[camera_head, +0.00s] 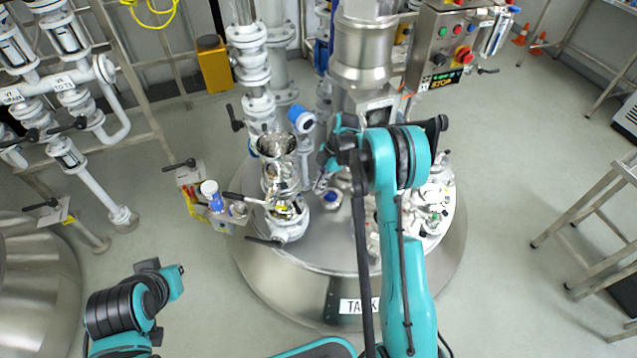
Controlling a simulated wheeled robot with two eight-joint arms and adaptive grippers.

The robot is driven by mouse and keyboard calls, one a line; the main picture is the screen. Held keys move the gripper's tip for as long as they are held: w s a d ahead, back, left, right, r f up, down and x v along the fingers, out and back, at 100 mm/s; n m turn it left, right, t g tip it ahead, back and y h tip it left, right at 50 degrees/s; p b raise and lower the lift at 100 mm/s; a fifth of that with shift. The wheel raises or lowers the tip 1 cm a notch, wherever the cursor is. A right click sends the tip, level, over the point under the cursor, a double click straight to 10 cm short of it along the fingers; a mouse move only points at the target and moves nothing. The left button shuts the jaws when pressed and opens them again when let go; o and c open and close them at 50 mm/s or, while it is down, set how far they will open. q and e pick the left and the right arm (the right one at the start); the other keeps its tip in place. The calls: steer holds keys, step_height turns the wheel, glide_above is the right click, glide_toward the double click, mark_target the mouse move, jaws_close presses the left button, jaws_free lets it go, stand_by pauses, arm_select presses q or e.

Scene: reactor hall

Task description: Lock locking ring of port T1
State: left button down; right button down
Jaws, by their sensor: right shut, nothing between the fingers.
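The steel tank (300,255), labelled "TANK", stands in the middle of the head view with several ports and fittings on its lid. I cannot read a T1 mark, and I cannot pick out its locking ring. My right arm reaches over the lid from the bottom. My right gripper (326,168) is small and partly hidden by its own wrist; it is shut and empty above the lid, near a blue-capped fitting (332,198). I cannot tell whether it touches anything. My left arm is at the lower left, away from the tank; its gripper does not show.
A glass-and-steel valve column (283,180) with dark levers rises left of my right gripper. A control box (440,45) hangs behind it. White fittings (432,212) crowd the lid's right side. A steel stand (600,205) is at the right. Floor between is clear.

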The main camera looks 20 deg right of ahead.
mark_target(297, 208)
steer(key=a+f+b, duration=0.2)
steer(key=a+f, duration=0.2)
steer(key=a, duration=0.1)
steer(key=shift+s+a+f, duration=0.25)
steer(key=shift+s+f, duration=0.15)
steer(key=shift+s, duration=0.05)
steer(key=shift+s+a+m+b, duration=0.2)
steer(key=shift+a+m+b, duration=0.15)
steer(key=shift+a, duration=0.25)
steer(key=shift+s+a+m+b, duration=0.2)
steer(key=shift+a+m, duration=0.15)
steer(key=shift+a, duration=0.55)
